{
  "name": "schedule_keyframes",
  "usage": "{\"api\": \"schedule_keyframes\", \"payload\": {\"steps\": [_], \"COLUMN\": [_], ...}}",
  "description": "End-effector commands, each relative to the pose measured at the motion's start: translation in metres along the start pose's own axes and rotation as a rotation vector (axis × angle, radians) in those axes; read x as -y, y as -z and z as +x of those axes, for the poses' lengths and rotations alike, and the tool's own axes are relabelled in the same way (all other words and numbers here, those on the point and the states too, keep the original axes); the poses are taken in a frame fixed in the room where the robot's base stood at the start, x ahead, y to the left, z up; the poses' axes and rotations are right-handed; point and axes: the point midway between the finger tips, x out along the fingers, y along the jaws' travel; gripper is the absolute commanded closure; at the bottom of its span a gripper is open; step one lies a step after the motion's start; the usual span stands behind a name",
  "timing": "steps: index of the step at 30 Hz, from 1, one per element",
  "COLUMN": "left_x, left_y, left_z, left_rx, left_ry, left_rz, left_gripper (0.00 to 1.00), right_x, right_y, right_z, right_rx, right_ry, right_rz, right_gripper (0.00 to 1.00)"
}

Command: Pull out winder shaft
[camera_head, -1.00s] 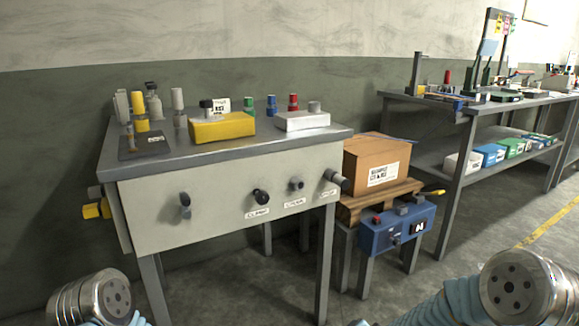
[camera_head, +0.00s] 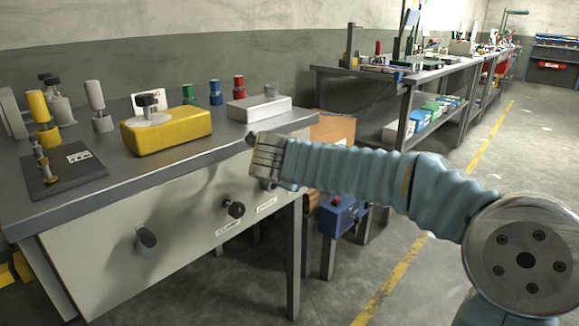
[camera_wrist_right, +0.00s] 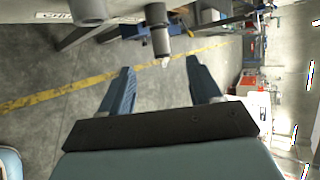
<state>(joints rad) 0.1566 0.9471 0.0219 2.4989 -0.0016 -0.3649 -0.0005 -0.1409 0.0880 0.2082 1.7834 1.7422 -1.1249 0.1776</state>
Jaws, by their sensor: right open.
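The winder's pale front panel (camera_head: 110,255) carries dark knobs, among them one at its middle (camera_head: 233,209). In the right wrist view a dark stepped cylinder (camera_wrist_right: 158,32), probably the winder shaft, sticks out from the top edge. My right gripper (camera_wrist_right: 161,66) is open and empty, its two blue fingers either side of the cylinder's line. Whether the cylinder's tip is between the fingers in depth, I cannot tell. My left gripper is not in view.
A grey knob (camera_wrist_right: 88,8) stands beside the cylinder, near a label. On the winder's top are a yellow block (camera_head: 165,130), a white box (camera_head: 258,108) and several coloured posts. A cardboard box and blue unit (camera_head: 340,215) are close behind my arm. Floor on the right is free.

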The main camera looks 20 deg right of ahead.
Motion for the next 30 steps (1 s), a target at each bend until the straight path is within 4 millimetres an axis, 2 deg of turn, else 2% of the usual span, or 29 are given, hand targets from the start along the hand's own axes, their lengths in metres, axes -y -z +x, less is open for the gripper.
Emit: {"api": "schedule_keyframes", "payload": {"steps": [9,15,21,29,30], "left_x": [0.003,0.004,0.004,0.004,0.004], "left_y": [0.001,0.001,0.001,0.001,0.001], "left_z": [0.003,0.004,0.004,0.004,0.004], "left_rx": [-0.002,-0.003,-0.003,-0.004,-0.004], "left_ry": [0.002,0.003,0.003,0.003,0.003], "left_rz": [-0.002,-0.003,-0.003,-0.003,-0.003], "left_gripper": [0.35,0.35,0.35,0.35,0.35], "right_x": [-0.002,-0.001,0.0,0.0,-0.001], "right_y": [0.0,0.0,0.0,0.0,0.0], "right_z": [0.072,0.104,0.117,0.118,0.118], "right_rx": [-0.003,-0.001,0.0,0.001,0.001], "right_ry": [-0.001,0.001,0.001,0.001,0.001], "right_rz": [-0.003,-0.003,-0.003,-0.004,-0.004], "right_gripper": [0.37,0.37,0.37,0.37,0.41]}}
